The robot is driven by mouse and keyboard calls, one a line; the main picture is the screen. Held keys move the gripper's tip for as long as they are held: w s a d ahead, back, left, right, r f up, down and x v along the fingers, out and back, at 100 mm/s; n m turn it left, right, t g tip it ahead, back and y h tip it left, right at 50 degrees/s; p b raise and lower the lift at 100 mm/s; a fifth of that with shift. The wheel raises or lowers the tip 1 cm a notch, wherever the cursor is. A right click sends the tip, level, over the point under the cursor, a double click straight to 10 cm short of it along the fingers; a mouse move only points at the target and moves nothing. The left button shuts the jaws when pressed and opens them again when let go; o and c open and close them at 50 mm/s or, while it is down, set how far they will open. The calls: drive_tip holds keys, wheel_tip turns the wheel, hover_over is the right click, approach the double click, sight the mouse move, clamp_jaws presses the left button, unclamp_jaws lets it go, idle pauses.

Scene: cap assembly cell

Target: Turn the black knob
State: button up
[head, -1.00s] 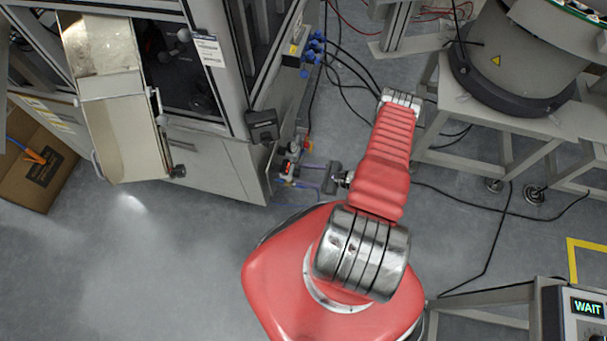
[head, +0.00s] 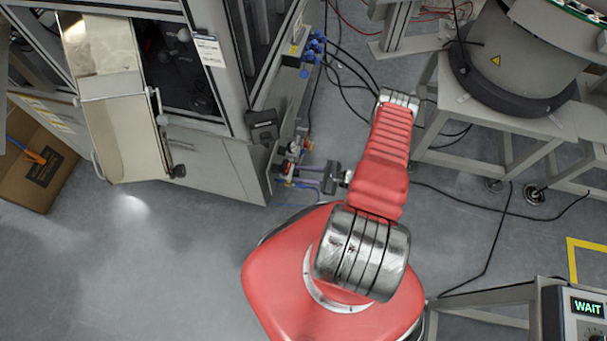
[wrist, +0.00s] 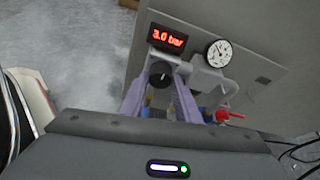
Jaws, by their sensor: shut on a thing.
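The black knob (wrist: 160,75) shows in the wrist view below a red-lit display (wrist: 167,38) that reads 3.0 bar. A pale line marks the knob's face. My gripper (wrist: 164,80) has its two purple-grey fingers on either side of the knob, shut on it. In the head view my gripper (head: 292,180) reaches left to the small fittings at the cabinet's lower right corner. The knob itself is too small to make out there.
A round white gauge (wrist: 219,53) sits just right of the display, with a red valve handle (wrist: 229,116) below it. The grey machine cabinet (head: 222,165) stands left of my gripper. Cables hang behind my arm. A panel reading WAIT (head: 587,307) is at lower right.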

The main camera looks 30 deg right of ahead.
idle(0.4)
drive_tip(key=shift+w+d+f+m+g+y, duration=0.15)
drive_tip(key=shift+m+g+y, duration=0.4)
drive_tip(key=shift+m+y, duration=0.9)
drive_tip(key=shift+w+d+m+g+y, duration=0.1)
drive_tip(key=shift+m+g+y, duration=0.5)
drive_tip(key=shift+m, duration=1.7)
drive_tip(key=shift+w+d+f+m+g+y, duration=0.15)
drive_tip(key=shift+m+g+y, duration=0.4)
drive_tip(key=shift+m+y, duration=0.9)
drive_tip(key=shift+r+m+h, duration=0.1)
drive_tip(key=shift+m+h, duration=0.2)
drive_tip(key=shift+m, duration=0.2)
drive_tip(key=o, duration=1)
drive_tip(key=shift+s, duration=0.15)
drive_tip(key=shift+o, duration=0.2)
